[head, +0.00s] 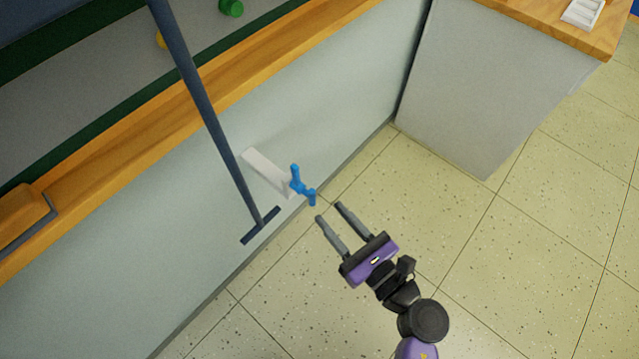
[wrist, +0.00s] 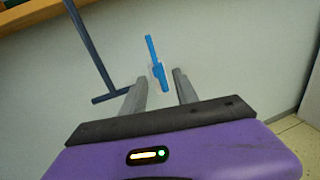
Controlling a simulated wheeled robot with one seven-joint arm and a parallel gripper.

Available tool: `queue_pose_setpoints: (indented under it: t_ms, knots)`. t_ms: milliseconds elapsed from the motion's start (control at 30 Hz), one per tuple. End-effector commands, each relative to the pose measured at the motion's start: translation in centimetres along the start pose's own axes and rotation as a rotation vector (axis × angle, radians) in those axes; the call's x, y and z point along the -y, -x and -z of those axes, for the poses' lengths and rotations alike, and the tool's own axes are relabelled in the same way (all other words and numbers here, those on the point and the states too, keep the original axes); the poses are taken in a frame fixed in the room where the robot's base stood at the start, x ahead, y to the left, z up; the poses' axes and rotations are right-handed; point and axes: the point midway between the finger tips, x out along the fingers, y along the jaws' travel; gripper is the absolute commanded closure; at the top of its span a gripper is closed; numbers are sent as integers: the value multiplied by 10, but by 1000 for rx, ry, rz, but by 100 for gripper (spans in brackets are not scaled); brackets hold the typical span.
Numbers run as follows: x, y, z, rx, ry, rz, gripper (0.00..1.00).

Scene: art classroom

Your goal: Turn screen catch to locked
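The screen catch is a blue handle (head: 301,185) on the end of a white bracket (head: 266,172) that sticks out from the pale panel. The handle also shows in the wrist view (wrist: 157,64), where it runs nearly upright, leaning slightly. My gripper (head: 328,211) is open, its two grey fingers apart and pointing toward the handle. In the head view the fingertips are just short of the handle and to its lower right. In the wrist view the handle appears between and beyond the fingers (wrist: 160,82). Nothing is between the fingertips, and I see no contact.
A dark blue post with a flat foot (head: 261,225) stands left of the bracket. A wooden ledge (head: 190,105) runs along the panel top. A grey cabinet with a wooden top (head: 490,85) is at upper right. The tiled floor (head: 520,260) is clear.

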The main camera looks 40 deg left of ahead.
Motion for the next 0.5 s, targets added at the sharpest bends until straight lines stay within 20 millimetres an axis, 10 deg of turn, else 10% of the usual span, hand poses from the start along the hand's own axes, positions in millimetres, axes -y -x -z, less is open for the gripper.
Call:
queue_pose_setpoints:
  t_ms: [500]
  knots:
    - [-1,-55,-2,5,45,-6,64]
